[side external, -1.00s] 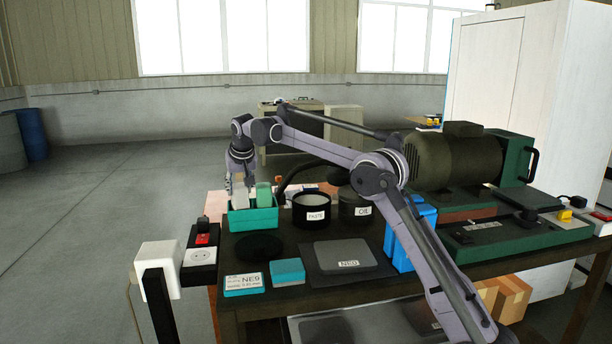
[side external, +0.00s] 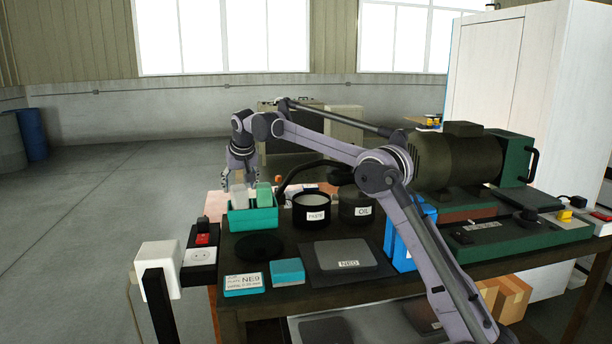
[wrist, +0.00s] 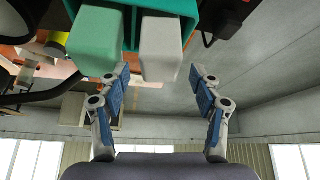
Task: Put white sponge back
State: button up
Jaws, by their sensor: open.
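The white sponge (side external: 239,196) stands upright in the teal box (side external: 253,219), on the left, beside a green sponge (side external: 264,195). In the wrist view, the white sponge (wrist: 160,47) and the green sponge (wrist: 97,42) stick out of the teal box (wrist: 187,8). My gripper (side external: 247,181) is open and empty, just behind the white sponge's top in the side view. In the wrist view my gripper (wrist: 160,79) has its fingers spread wide, with the sponge's end near the gap and no finger closed on it. The sponges' lower ends are hidden inside the box.
A black tub labelled PASTE (side external: 311,212) and an OIL tub (side external: 356,208) stand right of the box. A socket block (side external: 203,254) sits at the left edge.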

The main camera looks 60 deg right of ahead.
jog(key=v, duration=0.8)
jog(key=s+a+r+n, duration=0.1)
jog(key=s+a+n, duration=0.1)
jog(key=s+a, duration=0.5)
jog(key=s+a+f+n+y, duration=0.1)
jog(key=s+a+f, duration=0.2)
jog(key=s+f, duration=0.3)
jog(key=s+a+f+n+t+y, duration=0.1)
jog(key=s+a+f, duration=0.3)
jog(key=s, duration=0.7)
jog(key=s+a+f+n+t+y, duration=0.1)
jog(key=s+a+f+n, duration=0.1)
jog(key=s+f, duration=0.5)
jog(key=shift+s+a+f+n, duration=0.4)
jog(key=shift+s+a, duration=0.4)
jog(key=shift+s, duration=0.4)
